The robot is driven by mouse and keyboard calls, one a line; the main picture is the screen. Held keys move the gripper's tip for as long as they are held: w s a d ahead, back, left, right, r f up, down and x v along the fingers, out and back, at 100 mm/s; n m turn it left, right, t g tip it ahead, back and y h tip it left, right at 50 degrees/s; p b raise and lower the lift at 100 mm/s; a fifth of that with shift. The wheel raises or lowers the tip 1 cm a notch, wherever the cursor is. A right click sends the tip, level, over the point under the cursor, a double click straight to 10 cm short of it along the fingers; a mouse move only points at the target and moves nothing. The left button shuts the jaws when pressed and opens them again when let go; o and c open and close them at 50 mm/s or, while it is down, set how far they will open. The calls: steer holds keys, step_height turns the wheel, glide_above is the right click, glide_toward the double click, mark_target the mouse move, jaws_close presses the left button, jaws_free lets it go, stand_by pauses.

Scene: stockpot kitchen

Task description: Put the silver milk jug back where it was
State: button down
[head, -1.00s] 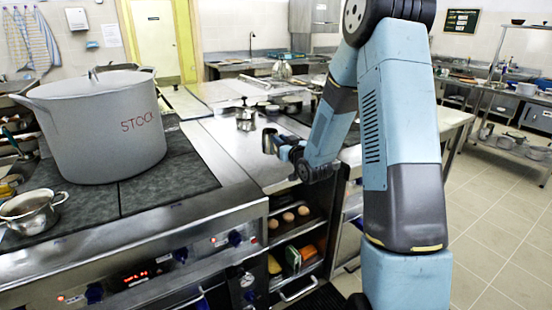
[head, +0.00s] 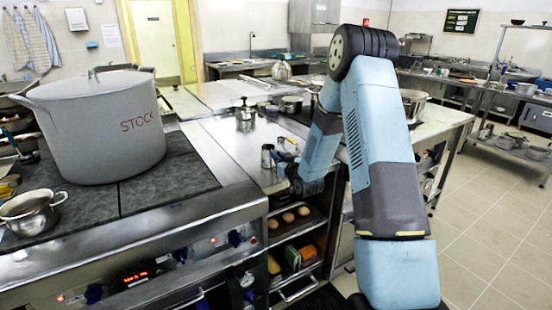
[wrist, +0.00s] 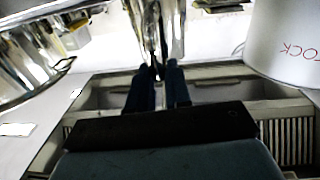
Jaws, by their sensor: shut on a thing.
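The silver milk jug (head: 267,156) is at the right part of the steel counter, beyond the stove. My gripper (head: 279,157) is at its right side and shut on it. In the wrist view the two dark fingers (wrist: 160,68) close on a shiny upright metal body (wrist: 155,30), whose upper part is cut off by the frame. The jug looks upright and low over the counter. I cannot tell whether its base touches the steel.
A moka pot (head: 245,116) stands on the counter behind the jug. The big grey stockpot (head: 95,125) and a small steel pan (head: 30,212) stand on the stove at left. Eggs (head: 287,217) sit on a shelf below. Bare steel (head: 228,140) lies left of the jug.

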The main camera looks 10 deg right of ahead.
steer(key=c, duration=1.1)
jaws_free()
steer(key=shift+o, duration=0.2)
steer(key=shift+s, duration=0.1)
steer(key=v, duration=1.2)
steer(key=s+r+m+g+h, duration=0.1)
steer(key=s+r+g+h, duration=0.15)
steer(key=s+r, duration=0.45)
steer(key=s+r+g+h, duration=0.2)
steer(key=s+r+g, duration=0.15)
steer(key=r, duration=0.65)
steer(key=s+a+r+m+g, duration=0.1)
steer(key=s+r+g, duration=0.2)
steer(key=s, duration=1)
steer(key=s+a+r+m+g, duration=0.1)
steer(key=s+r+g, duration=0.2)
steer(key=s, duration=1)
steer(key=shift+a+r, duration=0.3)
steer(key=shift+r, duration=0.3)
